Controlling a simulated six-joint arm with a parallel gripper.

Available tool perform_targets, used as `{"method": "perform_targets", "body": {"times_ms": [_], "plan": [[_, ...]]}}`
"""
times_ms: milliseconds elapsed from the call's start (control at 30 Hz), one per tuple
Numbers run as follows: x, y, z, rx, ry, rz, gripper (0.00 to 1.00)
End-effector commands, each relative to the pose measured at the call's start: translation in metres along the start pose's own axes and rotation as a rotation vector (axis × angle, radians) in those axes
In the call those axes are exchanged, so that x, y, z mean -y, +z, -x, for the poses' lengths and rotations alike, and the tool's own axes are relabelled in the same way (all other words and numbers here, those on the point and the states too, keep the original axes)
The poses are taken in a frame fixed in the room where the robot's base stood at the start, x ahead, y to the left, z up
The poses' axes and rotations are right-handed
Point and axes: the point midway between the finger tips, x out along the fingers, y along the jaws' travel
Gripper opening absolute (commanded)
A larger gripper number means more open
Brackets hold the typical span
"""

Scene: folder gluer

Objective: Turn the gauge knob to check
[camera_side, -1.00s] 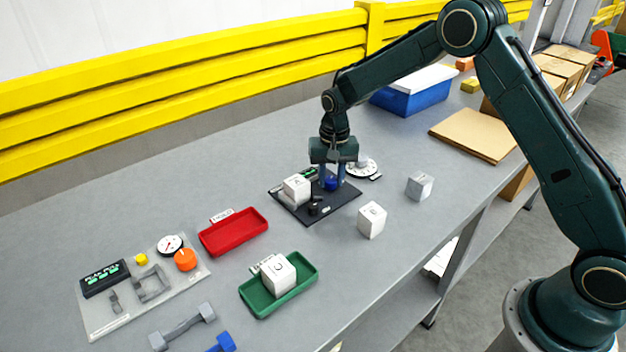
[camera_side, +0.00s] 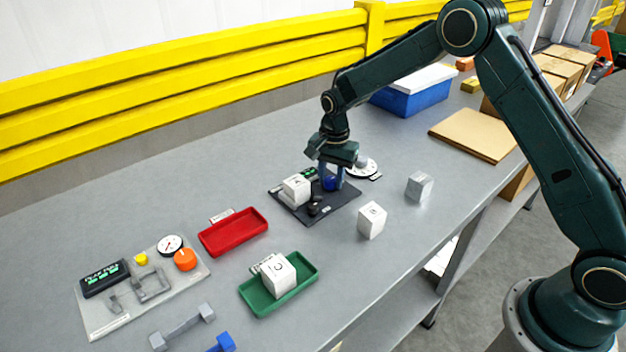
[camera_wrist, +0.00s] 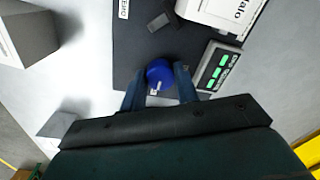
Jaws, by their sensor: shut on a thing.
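The blue gauge knob (camera_side: 330,183) stands on a dark base plate (camera_side: 340,213) near the middle of the bench. My gripper (camera_side: 333,180) points down over it, and its two fingers are shut on the knob's sides. In the wrist view the round blue knob (camera_wrist: 160,74) sits between the fingertips (camera_wrist: 160,88), with a pale mark on its edge near my gripper. A white lettered box (camera_side: 297,187) rests on the same plate, left of the knob. A small display with green segments (camera_wrist: 218,70) is beside the knob. A white dial (camera_side: 363,168) stands behind, partly hidden by my gripper.
A white box (camera_side: 372,219) and a grey block (camera_side: 419,186) stand to the right of the plate. A red tray (camera_side: 232,243) and a green tray (camera_side: 307,287) holding a white box lie at front left. A panel with an orange knob (camera_side: 185,260) is farther left.

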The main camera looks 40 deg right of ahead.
Motion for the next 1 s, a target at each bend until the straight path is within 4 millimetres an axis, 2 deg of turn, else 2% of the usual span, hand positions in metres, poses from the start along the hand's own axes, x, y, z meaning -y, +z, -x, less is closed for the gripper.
{"method": "perform_targets", "body": {"times_ms": [233, 267, 367, 767, 1000], "plan": [[0.001, -0.001, 0.002, -0.003, -0.005, -0.002, 0.08], [0.001, -0.001, 0.002, -0.003, -0.005, -0.002, 0.34], [0.001, -0.001, 0.002, -0.002, -0.004, -0.001, 0.52], [0.0, 0.0, 0.003, -0.001, -0.002, 0.001, 0.52], [0.001, -0.001, 0.021, -0.001, -0.004, 0.001, 0.52]]}}
